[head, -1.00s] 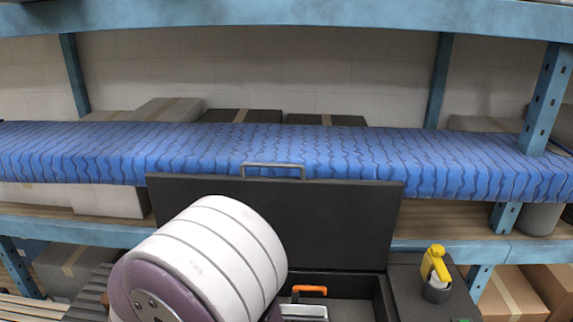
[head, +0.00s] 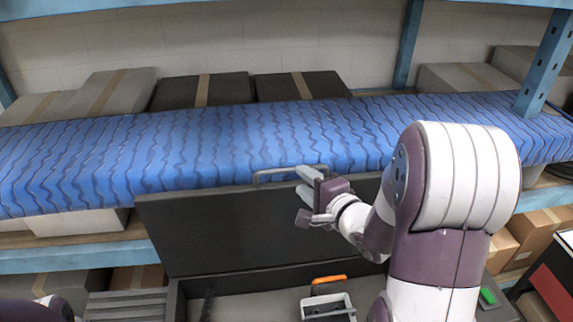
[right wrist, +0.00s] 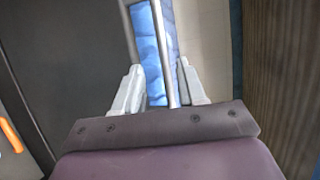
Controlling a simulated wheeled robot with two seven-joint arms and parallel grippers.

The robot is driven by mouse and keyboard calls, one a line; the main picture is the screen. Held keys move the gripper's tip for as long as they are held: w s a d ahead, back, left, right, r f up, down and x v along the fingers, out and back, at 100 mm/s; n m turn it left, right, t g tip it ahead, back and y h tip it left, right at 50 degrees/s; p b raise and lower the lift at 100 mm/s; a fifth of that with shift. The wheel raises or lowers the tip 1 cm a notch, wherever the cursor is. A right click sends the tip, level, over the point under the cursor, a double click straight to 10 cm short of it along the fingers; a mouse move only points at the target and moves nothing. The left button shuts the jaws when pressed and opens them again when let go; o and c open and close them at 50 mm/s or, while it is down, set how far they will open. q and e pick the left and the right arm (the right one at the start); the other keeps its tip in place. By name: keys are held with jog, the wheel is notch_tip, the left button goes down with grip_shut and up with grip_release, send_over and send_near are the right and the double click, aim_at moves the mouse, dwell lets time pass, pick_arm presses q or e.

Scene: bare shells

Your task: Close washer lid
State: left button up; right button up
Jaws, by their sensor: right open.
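The washer lid (head: 205,225) is a dark grey panel standing open and upright at the back of its base in the head view; it also fills the left of the right wrist view (right wrist: 65,50). A metal handle (head: 262,178) sits on its top edge. My right gripper (head: 308,182) is at the right end of this handle. In the right wrist view, the gripper (right wrist: 160,88) is open, and the handle's bar (right wrist: 165,50) appears between its fingers; contact cannot be told. My left gripper is not in view.
The open base holds an orange-handled item (head: 330,280) and a pale container (head: 328,305). A blue-covered shelf (head: 200,140) with boxes behind it lies just behind the lid. A blue post (head: 545,65) stands at right. A green object (head: 488,297) is near my right arm.

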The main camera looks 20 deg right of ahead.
aim_at(291, 168)
jog(key=shift+w+a+r+p, duration=0.2)
jog(key=shift+w+p, duration=0.2)
jog(key=shift+w, duration=0.15)
jog(key=shift+w+a+r+p, duration=0.15)
jog(key=shift+w+p, duration=0.2)
jog(key=shift+w, duration=0.2)
jog(key=x, duration=0.5)
jog(key=shift+s+f+p, duration=0.15)
jog(key=shift+f+p, duration=0.15)
jog(key=shift+f, duration=0.1)
jog(key=shift+s+d+r, duration=0.1)
jog(key=shift+s+r, duration=0.05)
jog(key=shift+s, duration=0.25)
jog(key=shift+s+r, duration=0.1)
jog(key=shift+s, duration=0.15)
jog(key=shift+c, duration=1)
jog(key=c, duration=0.5)
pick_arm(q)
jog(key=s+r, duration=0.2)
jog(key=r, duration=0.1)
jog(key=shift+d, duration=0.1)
pick_arm(e)
jog(key=shift+w, duration=0.2)
grip_shut()
